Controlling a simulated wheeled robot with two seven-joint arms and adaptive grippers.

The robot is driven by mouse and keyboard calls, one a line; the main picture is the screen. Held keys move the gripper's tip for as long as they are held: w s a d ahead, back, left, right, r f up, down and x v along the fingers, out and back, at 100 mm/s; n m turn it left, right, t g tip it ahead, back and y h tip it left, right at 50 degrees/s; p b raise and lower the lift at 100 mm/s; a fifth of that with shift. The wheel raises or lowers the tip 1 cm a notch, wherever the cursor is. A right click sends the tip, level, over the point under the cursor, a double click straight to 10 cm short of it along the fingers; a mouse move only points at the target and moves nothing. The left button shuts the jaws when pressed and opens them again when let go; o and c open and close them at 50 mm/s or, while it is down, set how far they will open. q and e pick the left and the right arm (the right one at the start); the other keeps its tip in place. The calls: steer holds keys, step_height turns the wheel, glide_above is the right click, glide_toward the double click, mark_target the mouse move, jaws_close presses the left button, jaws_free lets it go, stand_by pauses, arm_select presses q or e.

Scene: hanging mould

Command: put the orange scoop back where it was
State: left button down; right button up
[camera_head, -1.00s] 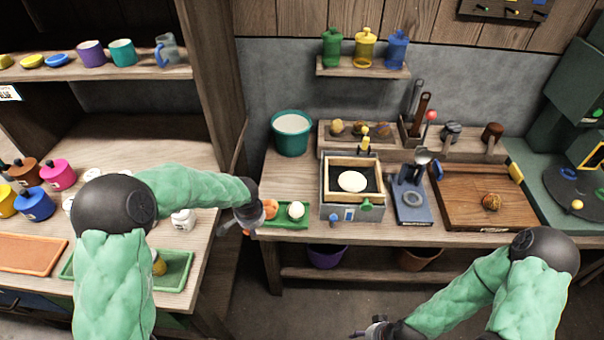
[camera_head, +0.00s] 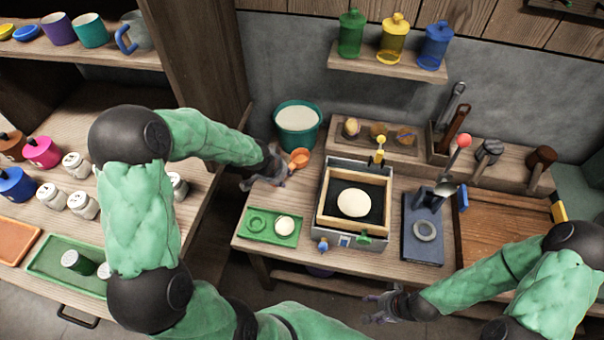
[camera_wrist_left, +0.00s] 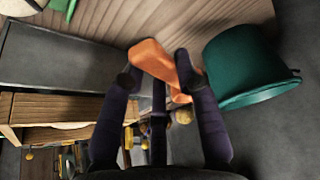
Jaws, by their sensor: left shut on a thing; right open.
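My left gripper (camera_head: 279,164) is shut on the orange scoop (camera_head: 300,158), holding it just left of the box with the framed bed and below the teal bucket (camera_head: 297,139). In the left wrist view the scoop (camera_wrist_left: 152,57) is between the fingers (camera_wrist_left: 157,72), and the teal bucket (camera_wrist_left: 250,75) is close on the right. The green tray (camera_head: 248,237) on the bench has a bare ring on its left and a white round thing (camera_head: 285,226) on its right. My right gripper (camera_head: 380,306) is open and empty in front of the bench.
The box with a wooden frame (camera_head: 325,195) stands right of the tray. A blue stand (camera_head: 423,250) and a wooden board (camera_head: 505,240) are further right. Small jars are on the left shelf unit. Bare bench (camera_head: 262,197) lies between tray and bucket.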

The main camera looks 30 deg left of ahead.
mark_target(275, 187)
arm_select(q)
steer(key=shift+f+b, duration=2.5)
steer(key=shift+f, duration=2.2)
steer(key=shift+f, duration=0.15)
steer(key=c, duration=0.9)
jaws_free()
steer(key=shift+s+r, duration=0.1)
steer(key=shift+r, duration=0.3)
steer(key=p+v, duration=0.7)
steer(key=v, duration=0.4)
steer(key=shift+s+r, duration=0.2)
